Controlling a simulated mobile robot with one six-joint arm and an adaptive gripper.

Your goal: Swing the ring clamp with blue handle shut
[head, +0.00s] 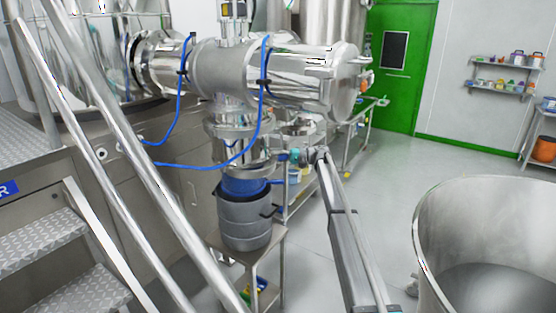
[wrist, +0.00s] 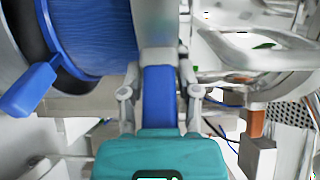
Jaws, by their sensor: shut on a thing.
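My gripper (wrist: 160,98) is shut on a blue handle (wrist: 160,100), with one grey finger on each side of it. The handle joins a grey metal part (wrist: 155,25) at the top of the wrist view, seemingly part of the ring clamp; most of the ring is out of view or hidden. In the head view my gripper (head: 300,156) is just right of the steel outlet (head: 238,145) under the large pipe. The handle is too small to make out there. I cannot tell how far open the clamp is.
A ribbed blue sleeve (wrist: 90,35) and another blue lever (wrist: 28,90) are left of my gripper. A grey drum (head: 243,222) stands below the outlet on a small steel table. Blue hoses (head: 205,165) hang nearby. A big steel vessel (head: 480,240) is at right; floor between is clear.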

